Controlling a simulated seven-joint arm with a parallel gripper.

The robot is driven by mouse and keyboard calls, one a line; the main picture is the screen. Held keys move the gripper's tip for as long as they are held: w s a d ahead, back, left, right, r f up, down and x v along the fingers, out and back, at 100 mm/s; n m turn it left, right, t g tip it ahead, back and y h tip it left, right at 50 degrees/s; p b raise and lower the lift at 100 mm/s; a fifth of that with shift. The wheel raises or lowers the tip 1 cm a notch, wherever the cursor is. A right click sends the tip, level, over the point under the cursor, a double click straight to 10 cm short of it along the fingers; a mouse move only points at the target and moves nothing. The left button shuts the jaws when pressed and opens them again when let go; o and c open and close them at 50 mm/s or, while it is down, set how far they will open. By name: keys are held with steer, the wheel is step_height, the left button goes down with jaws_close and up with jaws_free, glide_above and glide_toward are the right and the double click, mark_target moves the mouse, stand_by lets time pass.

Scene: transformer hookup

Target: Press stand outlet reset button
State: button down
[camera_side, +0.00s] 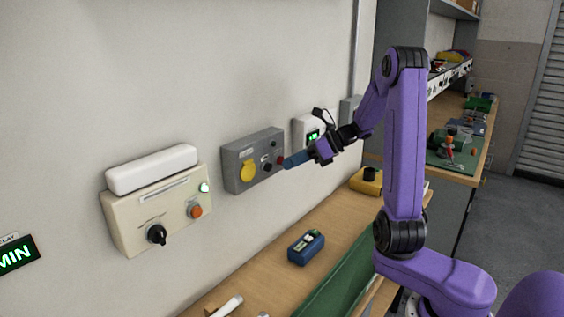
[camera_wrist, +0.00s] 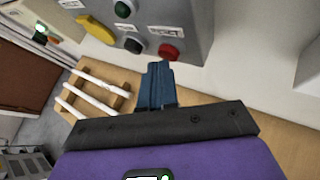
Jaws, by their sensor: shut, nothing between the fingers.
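The grey outlet box (camera_side: 236,165) is fixed to the wall, with a round yellow cover (camera_side: 248,171), a black button or knob (camera_side: 267,167) and a red button (camera_side: 280,160). In the wrist view, the box (camera_wrist: 195,22) shows the yellow part (camera_wrist: 96,28), a green button (camera_wrist: 122,9), the black one (camera_wrist: 133,45) and the red button (camera_wrist: 169,51). Small labels beside them are unreadable. My gripper (camera_side: 288,163) is shut and empty, its blue fingertips close to the red button. In the wrist view the fingertips (camera_wrist: 158,66) appear just below it; contact cannot be told.
A cream box (camera_side: 150,215) with a black knob and orange button hangs left. A white unit (camera_side: 310,130) with a green display is behind my gripper. On the bench are a blue meter (camera_side: 306,247), a yellow device (camera_side: 367,180) and a wooden rack with white rods (camera_wrist: 96,92).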

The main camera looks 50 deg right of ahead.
steer(key=shift+w, duration=0.15)
stand_by(0.5)
steer(key=shift+s, duration=0.85)
steer(key=s, duration=0.5)
stand_by(0.8)
